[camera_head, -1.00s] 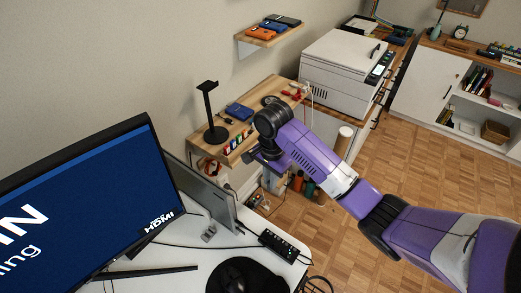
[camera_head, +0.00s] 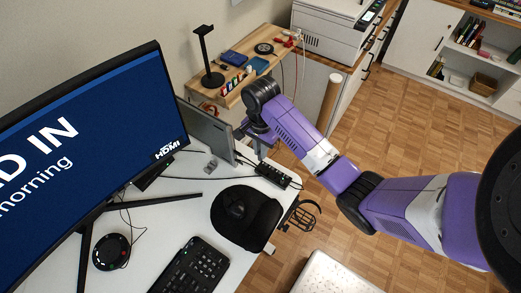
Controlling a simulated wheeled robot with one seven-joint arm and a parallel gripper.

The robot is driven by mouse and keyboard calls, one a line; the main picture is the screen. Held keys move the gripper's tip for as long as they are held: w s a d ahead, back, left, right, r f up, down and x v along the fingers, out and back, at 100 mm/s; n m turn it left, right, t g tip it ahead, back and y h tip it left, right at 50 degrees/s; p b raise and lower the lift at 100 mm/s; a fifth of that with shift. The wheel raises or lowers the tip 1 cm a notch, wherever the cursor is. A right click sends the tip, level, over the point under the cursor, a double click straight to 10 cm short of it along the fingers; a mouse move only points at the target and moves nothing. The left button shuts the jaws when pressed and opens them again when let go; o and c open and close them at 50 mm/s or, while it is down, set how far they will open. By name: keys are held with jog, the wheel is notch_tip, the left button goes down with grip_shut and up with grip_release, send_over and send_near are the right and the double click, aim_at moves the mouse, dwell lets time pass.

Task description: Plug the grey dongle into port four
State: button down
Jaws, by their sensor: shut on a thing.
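My gripper (camera_head: 261,151) points down just above the far left end of a black multi-port hub (camera_head: 273,175) on the white desk. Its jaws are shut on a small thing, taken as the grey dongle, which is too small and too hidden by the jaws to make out. The hub lies near the desk's back right edge, with a row of ports along its top. Port four cannot be told apart at this size. I cannot tell whether the held thing touches the hub.
A grey panel (camera_head: 208,130) stands close left of my gripper. A large monitor (camera_head: 90,150) fills the left. A black mouse pad (camera_head: 245,215) and keyboard (camera_head: 192,268) lie in front.

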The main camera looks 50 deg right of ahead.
aim_at(260, 160)
jog(key=shift+a+f, duration=0.1)
jog(key=shift+f+b, duration=1.4)
jog(key=shift+f, duration=1.4)
jog(key=shift+p, duration=1.2)
jog(key=shift+f+b, duration=0.5)
jog(key=shift+f, duration=0.55)
jog(key=c, duration=1.4)
grip_release()
jog(key=shift+o, duration=0.2)
jog(key=shift+r, duration=0.1)
jog(key=shift+r+b, duration=0.3)
jog(key=shift+r, duration=3.6)
jog(key=shift+f, duration=0.1)
